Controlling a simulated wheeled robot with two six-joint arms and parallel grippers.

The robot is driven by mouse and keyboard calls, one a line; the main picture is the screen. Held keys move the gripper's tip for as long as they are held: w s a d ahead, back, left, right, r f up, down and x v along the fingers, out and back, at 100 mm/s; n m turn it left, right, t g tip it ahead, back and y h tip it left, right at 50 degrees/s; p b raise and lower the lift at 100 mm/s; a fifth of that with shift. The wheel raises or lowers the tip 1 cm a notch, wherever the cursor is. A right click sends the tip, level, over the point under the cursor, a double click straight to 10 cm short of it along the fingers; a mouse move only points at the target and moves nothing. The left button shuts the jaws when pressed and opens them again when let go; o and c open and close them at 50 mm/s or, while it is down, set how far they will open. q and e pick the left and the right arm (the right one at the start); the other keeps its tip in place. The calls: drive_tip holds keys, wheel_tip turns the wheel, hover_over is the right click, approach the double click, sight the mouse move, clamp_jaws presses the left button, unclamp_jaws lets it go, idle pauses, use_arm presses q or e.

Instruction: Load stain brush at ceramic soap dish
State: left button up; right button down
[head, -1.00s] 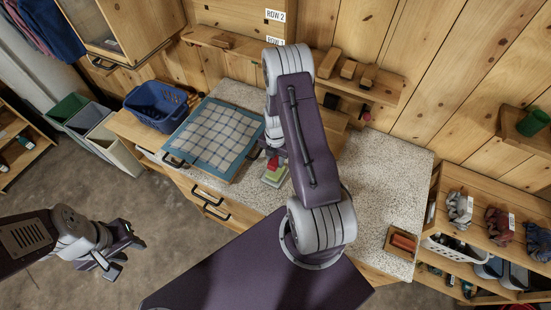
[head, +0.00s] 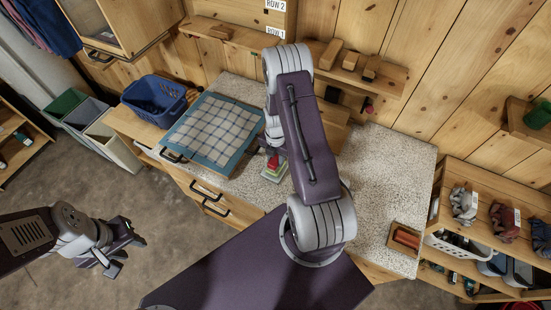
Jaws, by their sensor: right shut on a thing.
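My right arm reaches over the counter, and its gripper (head: 271,148) points down beside the checked cloth panel, partly hidden by the arm. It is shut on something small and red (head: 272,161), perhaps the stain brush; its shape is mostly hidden. Just below is a small green and pale item (head: 274,172) on the counter, perhaps the ceramic soap dish. I cannot tell whether the red thing touches it. My left gripper (head: 128,253) is open and empty, over the floor left of the counter.
The speckled counter (head: 380,170) is clear right of my arm, except a small tray with a reddish block (head: 405,238) at its right edge. A blue-framed checked panel (head: 212,132) and a blue basket (head: 155,102) lie left. A wall shelf (head: 385,80) holds wooden blocks.

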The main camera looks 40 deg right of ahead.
sight(276, 158)
drive_tip(key=shift+f, duration=0.3)
drive_tip(key=shift+s+f+b, duration=0.1)
drive_tip(key=shift+f+b, duration=0.2)
drive_tip(key=shift+b, duration=0.15)
idle(1.1)
drive_tip(key=shift+r+p, duration=0.6)
drive_tip(key=shift+r, duration=0.1)
wheel_tip(276, 158, up, 6)
drive_tip(key=p, duration=0.4)
drive_tip(key=shift+f, duration=0.1)
drive_tip(key=shift+f, duration=0.1)
